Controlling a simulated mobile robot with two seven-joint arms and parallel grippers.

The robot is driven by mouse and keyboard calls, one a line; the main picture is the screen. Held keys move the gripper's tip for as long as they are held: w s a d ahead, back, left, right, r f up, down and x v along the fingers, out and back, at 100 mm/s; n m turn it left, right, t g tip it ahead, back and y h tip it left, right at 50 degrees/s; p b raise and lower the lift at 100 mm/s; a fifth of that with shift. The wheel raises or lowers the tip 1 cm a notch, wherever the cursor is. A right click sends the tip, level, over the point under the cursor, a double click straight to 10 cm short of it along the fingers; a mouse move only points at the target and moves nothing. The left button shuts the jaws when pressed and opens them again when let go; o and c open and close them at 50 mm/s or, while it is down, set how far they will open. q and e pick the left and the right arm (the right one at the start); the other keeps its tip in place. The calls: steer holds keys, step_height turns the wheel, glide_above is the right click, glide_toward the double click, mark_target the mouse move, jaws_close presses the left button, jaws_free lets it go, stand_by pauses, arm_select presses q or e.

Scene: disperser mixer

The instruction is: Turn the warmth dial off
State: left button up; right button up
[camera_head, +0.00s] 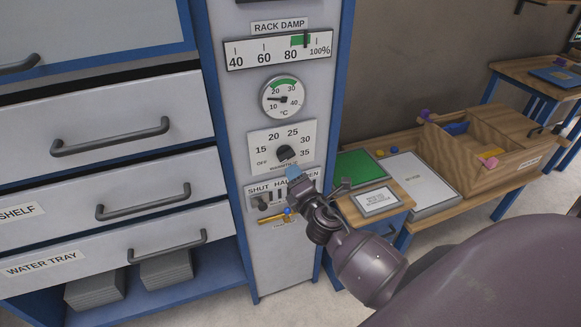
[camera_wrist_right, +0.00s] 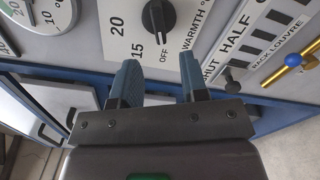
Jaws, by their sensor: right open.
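The warmth dial (camera_head: 286,153) is a black knob on a white plate marked OFF, 15, 20, 25, 30 and 35. In the head view the right gripper (camera_head: 294,174) is just below the knob, and I see no contact. My left gripper is out of view.
Below the dial is a louvre slider panel (camera_head: 263,205) with a brass and blue lever (camera_head: 288,213). Above it are a round thermometer (camera_head: 283,98) and a rack damp scale (camera_head: 279,51). Drawers with handles (camera_head: 110,137) stand left; a bench with a wooden box (camera_head: 470,168) stands right.

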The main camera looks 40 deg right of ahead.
steer(key=shift+v, duration=1.8)
steer(key=s+a+f+m+g+y, duration=0.2)
steer(key=s+a+f+m+g, duration=0.1)
steer(key=s+f+m, duration=0.4)
steer(key=s+a+f+m+g+y, duration=0.1)
steer(key=s+a+f+m+g, duration=0.2)
steer(key=s+f+m, duration=0.4)
steer(key=s+a+m, duration=0.1)
steer(key=s+m, duration=0.3)
steer(key=m, duration=0.1)
steer(key=shift+s+y, duration=0.3)
steer(key=shift+y, duration=0.1)
steer(key=shift+f, duration=0.15)
